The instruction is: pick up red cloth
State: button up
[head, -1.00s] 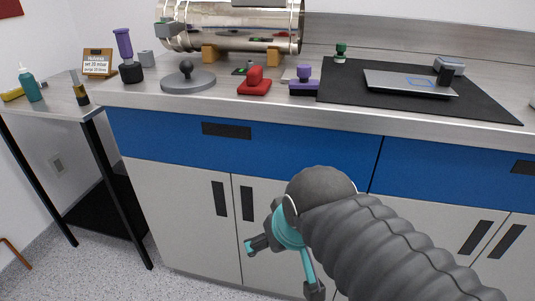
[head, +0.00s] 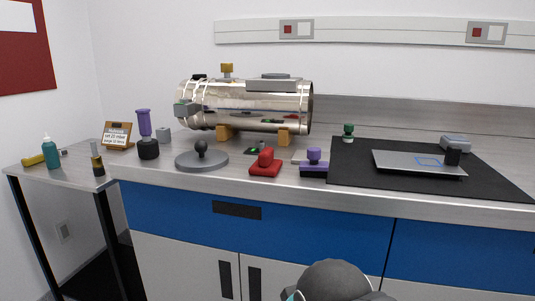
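A red thing (head: 265,163) lies near the front edge of the steel counter, left of the middle of the head view. It has a flat base and a raised upper part. It is the only red thing on the counter, but I cannot tell from its shape that it is cloth. Nothing touches it. Only a dark rounded part of my arm shows at the bottom edge, in front of the cabinets and well below the red thing. My gripper's fingers are out of view below.
A purple-topped block (head: 314,164) stands just right of the red thing. A grey disc with a knob (head: 202,157) is to its left. A shiny metal cylinder (head: 248,106) rests on stands behind. A black mat (head: 400,188) bears a flat grey plate (head: 418,163).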

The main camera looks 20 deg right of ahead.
aim_at(265, 165)
jog(key=z, duration=1.5)
jog(key=k, duration=0.7)
jog(key=u, duration=1)
jog(key=i, duration=0.5)
jog(key=z, duration=0.05)
